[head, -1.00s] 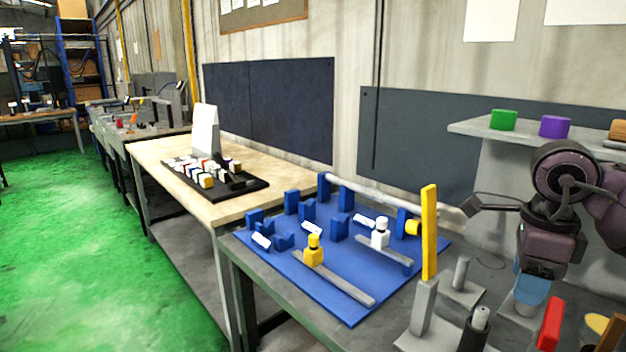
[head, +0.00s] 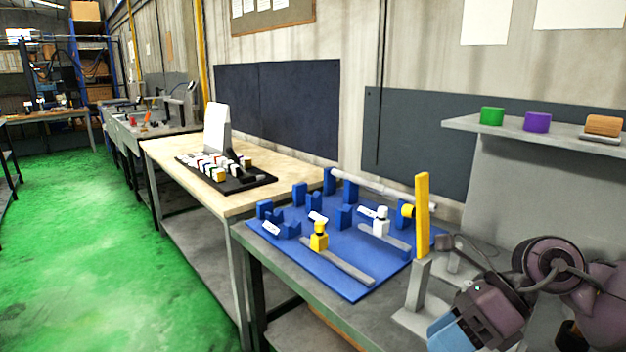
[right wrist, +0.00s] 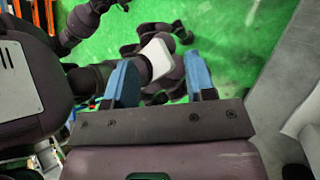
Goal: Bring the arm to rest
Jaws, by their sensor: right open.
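My right arm comes in at the lower right of the head view, bent over the bench's front edge, with its blue-fingered right gripper (head: 445,335) pointing down and left at the bottom of the picture. In the right wrist view the two blue fingers of the right gripper (right wrist: 161,88) stand wide apart with nothing held between them. Green floor and dark parts of my own body show beyond the fingers. My left gripper does not show in the head view, and I cannot make it out in the right wrist view.
A grey bench carries a blue board (head: 345,285) with blocks and a yellow post (head: 422,215) close to my right arm. Behind is a shelf (head: 465,123) with a green and a purple piece. A wooden table (head: 165,150) stands left. The green floor (head: 80,250) is clear.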

